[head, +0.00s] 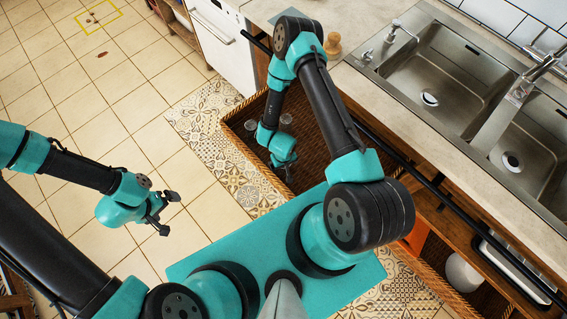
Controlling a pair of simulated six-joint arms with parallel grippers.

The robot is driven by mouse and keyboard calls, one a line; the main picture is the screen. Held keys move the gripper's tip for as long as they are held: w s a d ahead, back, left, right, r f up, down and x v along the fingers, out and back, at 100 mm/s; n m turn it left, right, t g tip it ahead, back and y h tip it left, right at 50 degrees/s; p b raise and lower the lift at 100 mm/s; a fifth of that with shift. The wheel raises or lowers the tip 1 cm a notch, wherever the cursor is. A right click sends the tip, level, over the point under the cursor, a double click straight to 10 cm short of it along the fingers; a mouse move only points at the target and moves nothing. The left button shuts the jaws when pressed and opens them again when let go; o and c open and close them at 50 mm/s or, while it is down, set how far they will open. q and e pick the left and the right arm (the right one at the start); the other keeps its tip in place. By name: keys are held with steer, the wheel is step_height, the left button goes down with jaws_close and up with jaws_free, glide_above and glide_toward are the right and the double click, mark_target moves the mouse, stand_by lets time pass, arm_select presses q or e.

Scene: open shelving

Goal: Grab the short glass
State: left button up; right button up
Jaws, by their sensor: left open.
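Two small clear glasses sit in a wicker basket (312,190) under the counter: one glass (251,126) near its left end, the other glass (286,118) a little to the right, beside my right arm. I cannot tell which is the shorter. My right gripper (287,170) points down over the basket, just below the glasses in the picture and apart from the left one. Its fingers are small and dark, so its opening is unclear. My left gripper (170,213) is open and empty above the tiled floor, well left of the basket.
The counter (425,125) with a double steel sink (445,65) runs along the right. A dark rail (420,175) runs along its front edge. A white bowl-like object (464,272) sits on the lower shelf at the right. The tiled floor (110,100) at the left is mostly clear.

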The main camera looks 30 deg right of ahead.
steer(key=c, duration=1)
step_height(320, 180, up, 10)
stand_by(0.4)
stand_by(0.4)
